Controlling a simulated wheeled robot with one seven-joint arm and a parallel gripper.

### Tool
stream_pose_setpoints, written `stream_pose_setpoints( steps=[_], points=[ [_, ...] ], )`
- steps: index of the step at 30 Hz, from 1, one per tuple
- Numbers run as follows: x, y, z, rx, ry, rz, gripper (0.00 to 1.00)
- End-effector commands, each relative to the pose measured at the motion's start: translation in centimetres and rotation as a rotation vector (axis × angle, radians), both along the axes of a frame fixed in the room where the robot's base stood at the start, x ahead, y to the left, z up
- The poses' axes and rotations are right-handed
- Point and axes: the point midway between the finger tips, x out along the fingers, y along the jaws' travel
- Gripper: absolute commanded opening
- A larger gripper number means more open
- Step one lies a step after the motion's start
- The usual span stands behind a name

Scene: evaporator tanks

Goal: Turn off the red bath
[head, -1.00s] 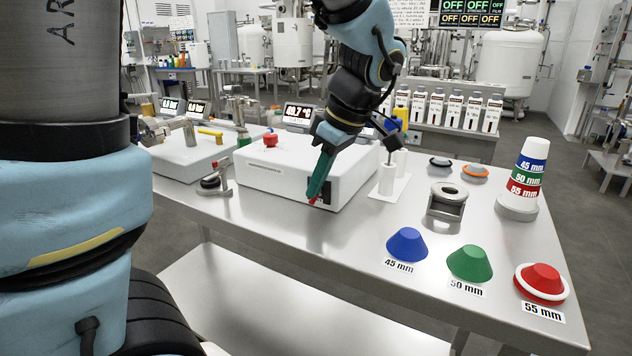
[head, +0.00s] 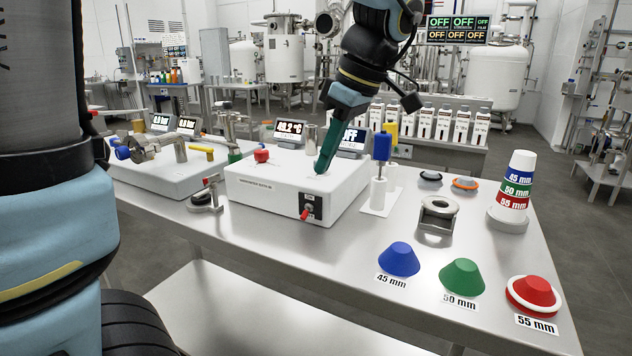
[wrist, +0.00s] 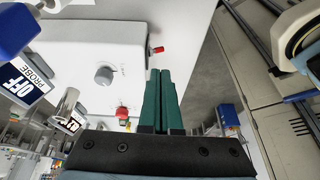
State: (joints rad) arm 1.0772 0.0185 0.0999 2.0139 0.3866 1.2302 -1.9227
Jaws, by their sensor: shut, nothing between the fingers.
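The bath is a white box (head: 283,192) on the steel table, with a red switch lever (head: 307,207) on a black plate at the right part of its front face. The lever also shows as a small red tip in the wrist view (wrist: 157,50). A red round piece (head: 261,155) sits on the box top; it also shows in the wrist view (wrist: 122,115), near a grey dial (wrist: 104,75). My gripper (head: 320,172) has green fingers, shut and empty. It is over the right part of the box top, behind and above the switch; contact with the top cannot be told.
Behind the box stand a temperature display (head: 290,128) and a display reading OFF (head: 353,138). A blue-topped probe on a white holder (head: 381,150) stands close to its right. A small clamp stand (head: 205,196) is at left. Cones (head: 398,259) lie at front right.

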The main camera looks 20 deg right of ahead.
Motion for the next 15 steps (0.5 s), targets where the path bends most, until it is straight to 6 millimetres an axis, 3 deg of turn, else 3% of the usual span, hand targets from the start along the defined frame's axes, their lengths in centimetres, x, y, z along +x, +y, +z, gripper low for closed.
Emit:
stream_pose_setpoints(
  steps=[6,15],
  points=[
    [-0.5,-0.6,2.1,0.000,0.000,0.000,0.00],
    [-0.6,-0.7,2.3,0.001,0.001,0.000,0.00]
  ],
)
